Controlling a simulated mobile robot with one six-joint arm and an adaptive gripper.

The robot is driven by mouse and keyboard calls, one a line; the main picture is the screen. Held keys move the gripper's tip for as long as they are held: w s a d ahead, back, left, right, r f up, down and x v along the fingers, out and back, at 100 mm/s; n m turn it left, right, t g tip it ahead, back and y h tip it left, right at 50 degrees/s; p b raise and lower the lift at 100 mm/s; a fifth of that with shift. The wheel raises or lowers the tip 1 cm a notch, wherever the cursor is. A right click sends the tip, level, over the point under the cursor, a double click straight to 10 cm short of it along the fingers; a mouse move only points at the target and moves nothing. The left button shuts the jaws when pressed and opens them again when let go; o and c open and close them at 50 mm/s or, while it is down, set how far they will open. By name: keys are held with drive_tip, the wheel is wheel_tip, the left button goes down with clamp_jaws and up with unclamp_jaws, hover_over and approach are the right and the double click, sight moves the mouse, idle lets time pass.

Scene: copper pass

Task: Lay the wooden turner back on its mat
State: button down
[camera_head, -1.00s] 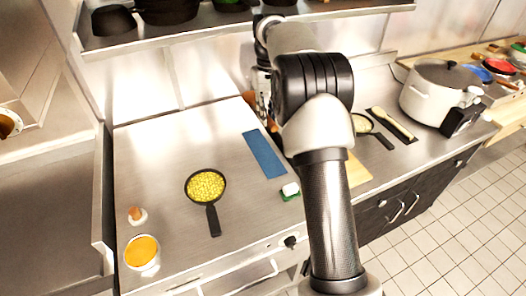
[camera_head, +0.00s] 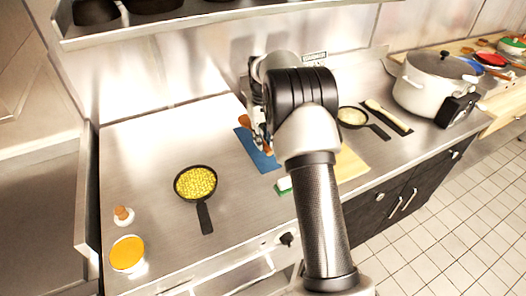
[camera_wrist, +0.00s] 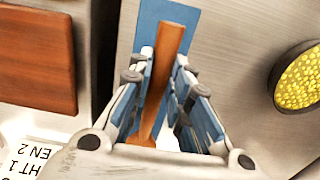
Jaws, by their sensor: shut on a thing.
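My gripper (camera_wrist: 161,72) is shut on the wooden turner (camera_wrist: 170,42), whose brown strip runs between the fingers in the wrist view. The blue mat (camera_wrist: 188,13) shows beyond and beneath the turner there. In the head view, an orange-brown end of the turner (camera_head: 244,121) shows at the mat's far end, and another part shows near its right edge. The blue mat (camera_head: 258,158) lies flat on the steel counter, partly hidden by my gripper and arm. I cannot tell whether the turner touches the mat.
A black pan of yellow food (camera_head: 196,183) stands left of the mat. A second pan (camera_head: 352,117), a dark mat with a pale utensil (camera_head: 389,117) and a pot (camera_head: 432,85) stand farther right.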

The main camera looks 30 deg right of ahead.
sight(263, 157)
wheel_tip(263, 157, down, 5)
drive_tip(key=shift+f+b, duration=0.1)
drive_tip(key=shift+b, duration=0.65)
drive_tip(key=c, duration=1.5)
unclamp_jaws()
